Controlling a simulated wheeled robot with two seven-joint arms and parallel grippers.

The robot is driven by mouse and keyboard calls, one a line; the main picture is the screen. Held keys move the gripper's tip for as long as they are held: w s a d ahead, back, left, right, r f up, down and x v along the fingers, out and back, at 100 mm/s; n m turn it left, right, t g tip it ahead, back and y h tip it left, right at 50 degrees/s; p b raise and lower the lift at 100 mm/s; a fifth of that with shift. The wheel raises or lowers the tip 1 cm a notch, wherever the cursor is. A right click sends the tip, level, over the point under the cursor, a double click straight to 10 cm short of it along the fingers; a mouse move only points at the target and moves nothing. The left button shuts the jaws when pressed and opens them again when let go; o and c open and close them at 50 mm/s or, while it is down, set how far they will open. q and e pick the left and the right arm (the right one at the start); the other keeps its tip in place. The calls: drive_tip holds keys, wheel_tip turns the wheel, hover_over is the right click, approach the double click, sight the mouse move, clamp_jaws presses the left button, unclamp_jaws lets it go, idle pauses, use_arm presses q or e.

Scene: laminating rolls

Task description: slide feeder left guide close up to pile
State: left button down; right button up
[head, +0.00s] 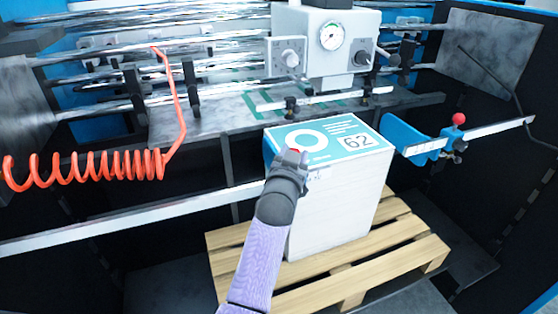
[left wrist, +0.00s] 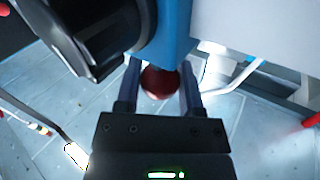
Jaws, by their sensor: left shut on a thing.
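The pile (head: 345,205) is a tall white stack with a blue-and-white printed top sheet marked 62. It stands on a wooden pallet (head: 405,243). My left gripper (head: 293,155) is at the pile's near left top edge in the head view. In the left wrist view its fingers (left wrist: 160,90) are shut on a dark red ball knob (left wrist: 158,82), with a blue part (left wrist: 175,35) of the left guide beyond it. In the head view my gripper hides most of this guide, so its gap to the pile cannot be told. My right gripper is not in view.
A white rail (head: 150,219) runs across in front of the machine. The blue right guide (head: 405,140) with a red knob (head: 459,118) sits apart from the pile on the right. A coiled orange hose (head: 85,165) hangs at left. A gauge box (head: 325,45) stands behind.

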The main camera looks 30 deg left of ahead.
use_arm(q)
drive_tip(key=shift+w+d, duration=0.35)
drive_tip(key=shift+w, duration=0.05)
drive_tip(key=shift+c, duration=1.2)
unclamp_jaws()
drive_tip(key=shift+s+a, duration=0.1)
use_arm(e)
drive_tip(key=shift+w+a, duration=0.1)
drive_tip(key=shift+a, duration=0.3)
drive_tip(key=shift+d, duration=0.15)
